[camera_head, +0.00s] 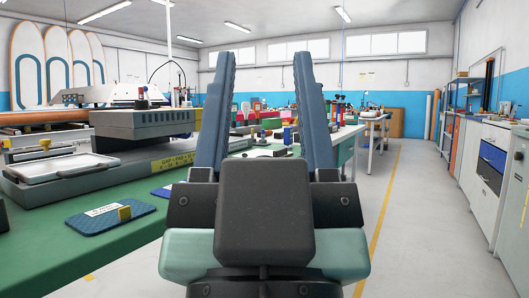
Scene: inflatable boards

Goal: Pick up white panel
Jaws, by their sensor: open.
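A flat white panel with a raised rim (60,167) lies on the grey bed of a machine at the left, over the green bench. It looks like a shallow tray, and I cannot tell if it is the panel named in the task. My gripper (265,58) fills the middle of the view. Its two blue-grey fingers point up and away, spread apart, with nothing between them. It is well to the right of the white panel and apart from it. The gripper's body hides part of the benches behind.
The green bench (120,245) runs along the left. Grey machine housing (150,122) stands behind the panel. Cabinets (512,190) line the right wall. The grey floor at the right is clear.

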